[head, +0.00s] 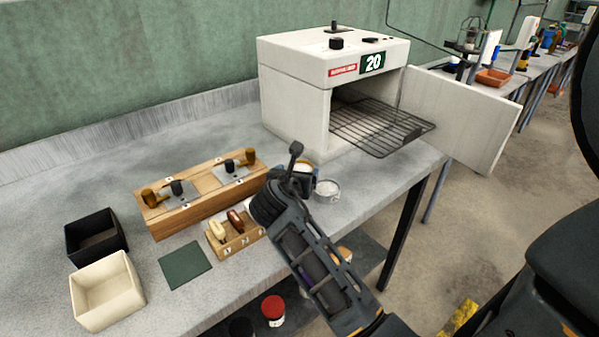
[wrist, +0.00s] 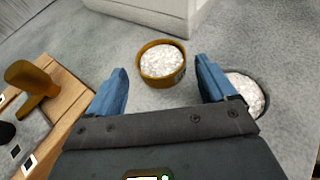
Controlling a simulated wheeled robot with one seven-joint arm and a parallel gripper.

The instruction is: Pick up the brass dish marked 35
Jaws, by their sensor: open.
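A brass dish (wrist: 158,81) filled with white grain stands on the grey bench in the wrist view, ahead of my gripper (wrist: 162,68) and roughly between the lines of its two blue fingers. A dark label shows on its right side, but I cannot read the number. My gripper is open and empty, apart from the dish. In the head view my gripper (head: 305,183) hides most of this dish; a little of its top (head: 304,166) shows behind. A grey metal dish (wrist: 262,96) with white grain stands close to the right finger; it also shows in the head view (head: 328,194).
A white oven (head: 290,97) showing 20 stands behind with its door (head: 462,115) open and a wire rack (head: 375,127) out. A wooden block with knobs (head: 205,207), a small wooden caddy (head: 236,241), a black bin (head: 95,243) and a cream bin (head: 110,290) are to the left.

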